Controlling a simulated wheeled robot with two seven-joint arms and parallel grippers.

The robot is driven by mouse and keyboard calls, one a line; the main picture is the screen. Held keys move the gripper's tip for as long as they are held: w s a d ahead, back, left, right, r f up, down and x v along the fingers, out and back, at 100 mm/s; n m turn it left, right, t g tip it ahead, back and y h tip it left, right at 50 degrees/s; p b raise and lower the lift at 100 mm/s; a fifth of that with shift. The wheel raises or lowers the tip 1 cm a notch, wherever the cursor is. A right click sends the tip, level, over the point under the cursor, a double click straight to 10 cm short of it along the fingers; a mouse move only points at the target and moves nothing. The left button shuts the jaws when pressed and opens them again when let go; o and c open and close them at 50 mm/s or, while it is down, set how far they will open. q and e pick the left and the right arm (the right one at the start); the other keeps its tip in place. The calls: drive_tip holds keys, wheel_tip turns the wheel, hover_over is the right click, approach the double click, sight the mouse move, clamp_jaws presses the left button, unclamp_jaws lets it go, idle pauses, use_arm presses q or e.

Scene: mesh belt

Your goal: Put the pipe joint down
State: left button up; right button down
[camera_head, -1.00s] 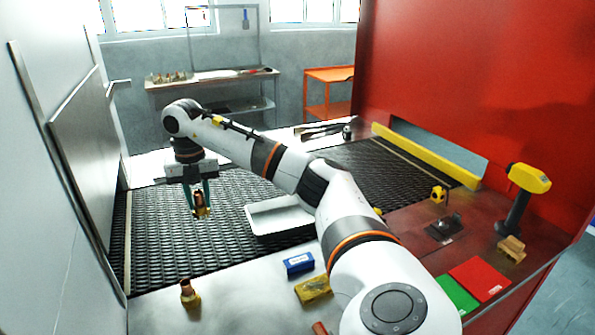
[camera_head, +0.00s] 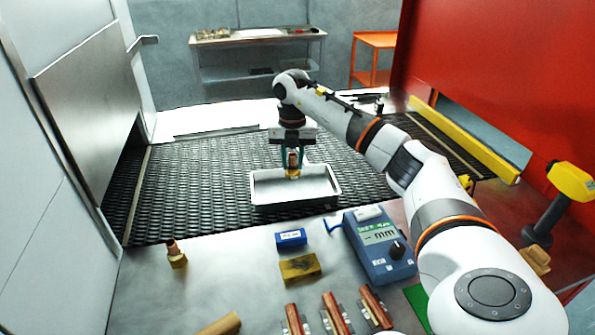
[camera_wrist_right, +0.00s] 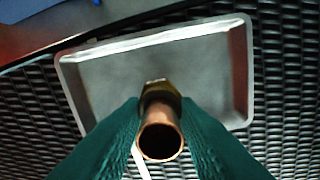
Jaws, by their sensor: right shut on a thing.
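My right gripper (camera_head: 292,160) is shut on a copper and brass pipe joint (camera_head: 292,171), which hangs upright with its brass nut end down. It is over the back part of a shallow metal tray (camera_head: 262,200) on the mesh belt. In the right wrist view, the joint (camera_wrist_right: 160,130) shows its open copper end between the green fingers, with the tray (camera_wrist_right: 95,90) beyond it. Whether the joint touches the tray is hard to tell. A second, similar joint (camera_head: 175,255) stands on the metal table at the left. My left gripper is not in view.
The dark mesh belt (camera_head: 200,185) runs behind the metal table (camera_head: 215,265). On the table are a blue box (camera_head: 291,238), a yellow block (camera_head: 299,268), a blue meter (camera_head: 380,250) and several copper pieces at the front. A yellow rail (camera_head: 465,140) lies at the right.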

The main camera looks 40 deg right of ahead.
sight(294, 174)
wheel_tip(294, 174, down, 5)
drive_tip(key=shift+d+r+p, duration=0.1)
drive_tip(key=shift+r+p, duration=0.1)
drive_tip(key=shift+p, duration=0.2)
drive_tip(key=shift+f, duration=0.25)
drive_tip(key=shift+f, duration=0.1)
drive_tip(key=c, duration=1.1)
unclamp_jaws()
wheel_tip(294, 174, up, 12)
drive_tip(key=shift+r+b, duration=0.15)
drive_tip(key=shift+b, duration=0.9)
